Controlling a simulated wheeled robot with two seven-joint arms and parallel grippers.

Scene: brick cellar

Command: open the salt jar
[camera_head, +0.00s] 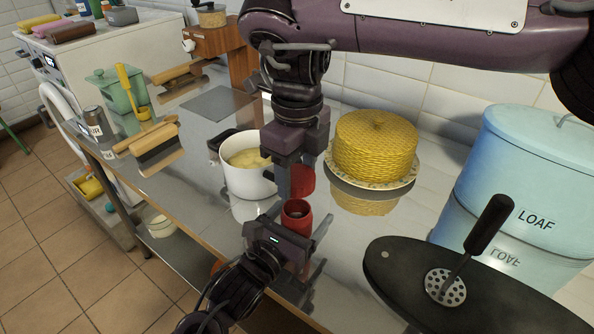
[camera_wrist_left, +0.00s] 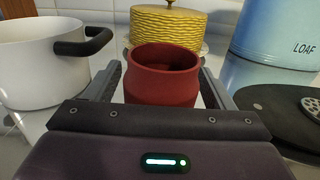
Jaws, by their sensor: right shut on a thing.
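The red salt jar (camera_head: 296,216) stands upright on the shiny worktop in the head view, its dark round mouth uncovered; no label shows. In the left wrist view the jar (camera_wrist_left: 162,85) is between the fingers of my left gripper (camera_head: 297,222), which is open around it with small gaps on both sides. My right gripper (camera_head: 290,182) points down from above and is shut on the red lid (camera_head: 304,180). The lid is off the jar, above and just behind its mouth. The right gripper's finger hides part of the lid.
A white pot (camera_head: 248,183) stands close to the left of the jar. A yellow woven cover (camera_head: 375,145) on a plate is behind. At right are a blue LOAF bin (camera_head: 520,160) and a dark board (camera_head: 430,280) with a perforated, black-handled masher (camera_head: 446,285).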

